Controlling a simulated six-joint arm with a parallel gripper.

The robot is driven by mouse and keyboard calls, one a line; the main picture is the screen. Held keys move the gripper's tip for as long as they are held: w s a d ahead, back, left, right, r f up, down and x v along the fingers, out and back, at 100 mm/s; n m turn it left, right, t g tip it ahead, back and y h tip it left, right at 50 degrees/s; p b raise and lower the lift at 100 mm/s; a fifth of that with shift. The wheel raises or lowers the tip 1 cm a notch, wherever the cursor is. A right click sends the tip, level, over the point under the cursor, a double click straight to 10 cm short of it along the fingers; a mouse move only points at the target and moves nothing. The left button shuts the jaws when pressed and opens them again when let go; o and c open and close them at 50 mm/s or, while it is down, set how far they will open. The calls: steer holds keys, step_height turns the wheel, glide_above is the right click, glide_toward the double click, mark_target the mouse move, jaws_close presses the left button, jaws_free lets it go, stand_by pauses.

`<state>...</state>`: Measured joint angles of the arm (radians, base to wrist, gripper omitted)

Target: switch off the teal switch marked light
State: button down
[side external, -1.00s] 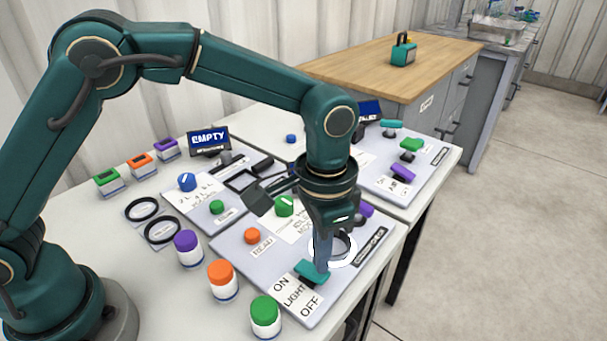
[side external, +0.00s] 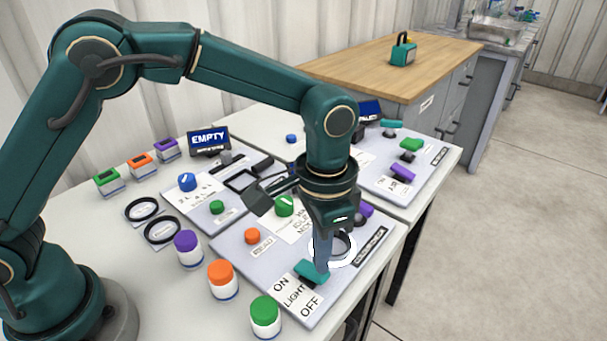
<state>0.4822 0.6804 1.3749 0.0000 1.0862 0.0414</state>
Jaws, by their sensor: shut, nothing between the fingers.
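The teal switch (side external: 308,272) sits on the front panel, just behind a white label (side external: 297,295) reading ON, LIGHT and OFF. ON is at the label's left end and OFF at its right end. My gripper (side external: 321,268) is shut and empty, pointing down. Its fingertips are at the teal switch and appear to touch it, though exact contact cannot be told. The fingers hide part of the switch, and which way it is tipped is hard to tell.
On the same panel are an orange button (side external: 252,236), a green knob (side external: 284,206) and a purple part (side external: 366,209) beside my gripper. Purple (side external: 188,249), orange (side external: 222,279) and green (side external: 265,316) capped jars stand along the panel's left side. A screen (side external: 208,141) reads EMPTY.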

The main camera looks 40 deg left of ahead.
steer(key=shift+f, duration=1.05)
stand_by(0.8)
steer(key=shift+r, duration=3.55)
